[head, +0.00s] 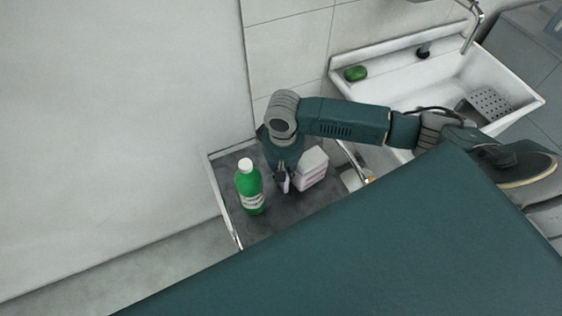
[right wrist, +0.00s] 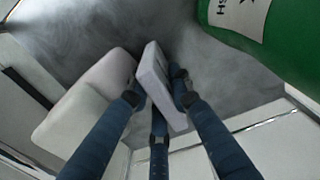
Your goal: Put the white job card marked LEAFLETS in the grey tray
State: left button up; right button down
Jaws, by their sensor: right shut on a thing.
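My right gripper (head: 283,184) reaches down over a dark grey surface with a pale raised rim (head: 229,215). In the right wrist view its fingers (right wrist: 160,100) are shut on a thin white card-like piece (right wrist: 156,72). The held piece is mostly hidden by the fingers in the head view. I cannot make out a separate grey tray; the rimmed grey surface is the only tray-like thing in view. My left gripper is not in view.
A green bottle (head: 250,190) with a white cap stands just left of the gripper. A pale, rounded white container (head: 313,167) stands close on its right; it also shows in the right wrist view (right wrist: 70,118). A white sink (head: 395,88) with a green soap (head: 356,73) lies beyond.

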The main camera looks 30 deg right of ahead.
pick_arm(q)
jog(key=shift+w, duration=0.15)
